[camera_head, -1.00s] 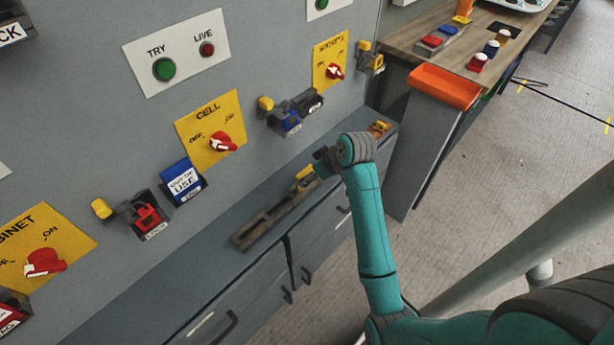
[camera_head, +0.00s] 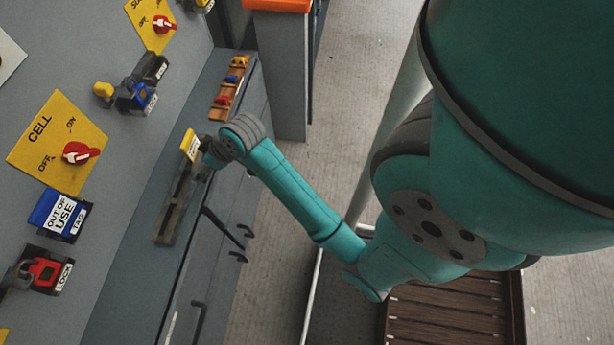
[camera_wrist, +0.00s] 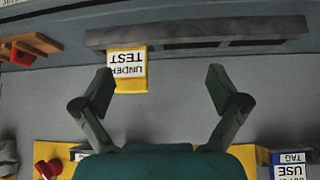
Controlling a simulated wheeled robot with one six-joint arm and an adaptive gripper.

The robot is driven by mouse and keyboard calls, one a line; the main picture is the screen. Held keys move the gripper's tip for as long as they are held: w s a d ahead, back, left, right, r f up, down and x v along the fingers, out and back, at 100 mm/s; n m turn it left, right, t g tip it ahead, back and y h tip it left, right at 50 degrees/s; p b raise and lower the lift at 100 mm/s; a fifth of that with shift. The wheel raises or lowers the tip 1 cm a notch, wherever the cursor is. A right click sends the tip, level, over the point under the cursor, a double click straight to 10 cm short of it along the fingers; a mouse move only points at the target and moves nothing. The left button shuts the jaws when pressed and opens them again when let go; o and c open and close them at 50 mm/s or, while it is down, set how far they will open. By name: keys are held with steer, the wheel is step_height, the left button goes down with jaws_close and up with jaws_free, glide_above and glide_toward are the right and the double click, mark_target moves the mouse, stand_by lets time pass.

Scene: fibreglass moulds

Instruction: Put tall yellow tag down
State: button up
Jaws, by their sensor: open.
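The tall yellow tag (camera_head: 189,144) stands at the far end of a dark slotted rack (camera_head: 170,222) on the grey ledge. In the wrist view the tag (camera_wrist: 127,72) shows upside-down "UNDER TEST" lettering at the left end of the rack (camera_wrist: 205,45), its edge overlapping the rack. How deep it sits in the slot is hidden. My gripper (camera_wrist: 162,88) is open and empty, its fingers spread wide. In the head view my gripper (camera_head: 208,155) is right beside the tag, partly hidden by my arm.
A wooden holder (camera_head: 228,88) with small coloured pieces lies farther along the ledge. On the wall are the yellow CELL panel (camera_head: 45,128) with its red knob, a blue out-of-use tag (camera_head: 62,214) and a red lock (camera_head: 43,270). Black drawer handles (camera_head: 222,228) project below the ledge.

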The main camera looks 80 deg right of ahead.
steer(key=s+a+f+t+h, duration=0.1)
steer(key=s+a+f+t, duration=0.25)
steer(key=s+a, duration=0.95)
steer(key=s+a+r+t, duration=0.1)
steer(key=s+a+r, duration=0.1)
steer(key=s+r, duration=0.3)
steer(key=s+a+r+t+y, duration=0.1)
steer(key=s+r, duration=0.5)
steer(key=s, duration=0.7)
steer(key=shift+a+r+n+t, duration=0.25)
steer(key=shift+a+n+t, duration=0.05)
steer(key=shift+a+t, duration=0.5)
